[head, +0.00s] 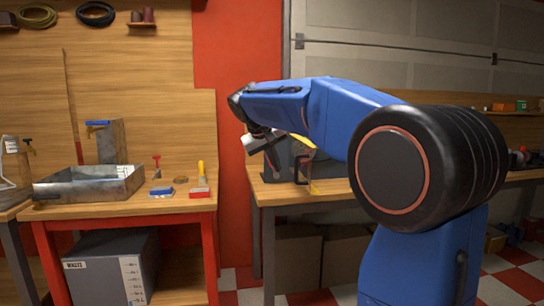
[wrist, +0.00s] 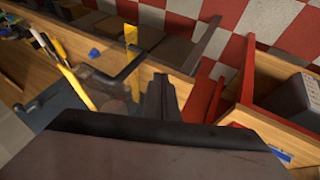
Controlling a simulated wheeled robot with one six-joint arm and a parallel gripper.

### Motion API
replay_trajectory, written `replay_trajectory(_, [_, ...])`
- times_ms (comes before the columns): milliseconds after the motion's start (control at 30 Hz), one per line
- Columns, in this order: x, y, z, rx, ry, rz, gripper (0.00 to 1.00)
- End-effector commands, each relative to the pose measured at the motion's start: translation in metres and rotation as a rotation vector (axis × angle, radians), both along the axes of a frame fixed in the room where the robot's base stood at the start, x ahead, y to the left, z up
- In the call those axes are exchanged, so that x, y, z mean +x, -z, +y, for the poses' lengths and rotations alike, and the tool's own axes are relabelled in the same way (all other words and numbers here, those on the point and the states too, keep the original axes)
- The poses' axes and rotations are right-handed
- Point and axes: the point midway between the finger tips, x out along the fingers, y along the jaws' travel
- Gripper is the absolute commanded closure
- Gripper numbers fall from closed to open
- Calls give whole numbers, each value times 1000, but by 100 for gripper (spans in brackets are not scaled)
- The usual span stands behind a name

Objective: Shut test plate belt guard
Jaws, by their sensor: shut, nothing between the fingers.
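My gripper (wrist: 164,88) is shut and empty, its dark fingers together near the middle of the wrist view. In the head view my gripper (head: 272,158) hangs in front of the test rig on the right-hand bench. A dark frame with a yellow tab (wrist: 130,36), probably the belt guard, stands left of the fingers in the wrist view, apart from them in the picture. The frame (head: 302,168) shows partly in the head view, with a yellow piece at its foot. Yellow bars (wrist: 58,65) lie further left. My arm hides much of the rig, so the guard's angle is unclear.
The right-hand wooden bench (head: 328,187) carries the rig. A red-legged bench (head: 120,206) on the left holds a metal tray (head: 92,185) and small tools. A gap with checkered floor (head: 240,279) separates the benches.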

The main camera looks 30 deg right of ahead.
Motion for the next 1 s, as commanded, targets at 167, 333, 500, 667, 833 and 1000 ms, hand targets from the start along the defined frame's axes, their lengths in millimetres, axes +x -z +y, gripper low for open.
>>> replay_trajectory(167, [5, 15, -21, 0, 4, -2, 100])
replay_trajectory(333, [2, 15, -38, 1, 2, -1, 100])
replay_trajectory(500, [1, 15, -48, 0, 0, -1, 100])
replay_trajectory(667, [1, 15, -49, 0, 0, -1, 100])
replay_trajectory(833, [1, 15, -49, 0, 0, -1, 100])
replay_trajectory(1000, [0, 15, -50, 0, -4, 0, 100])
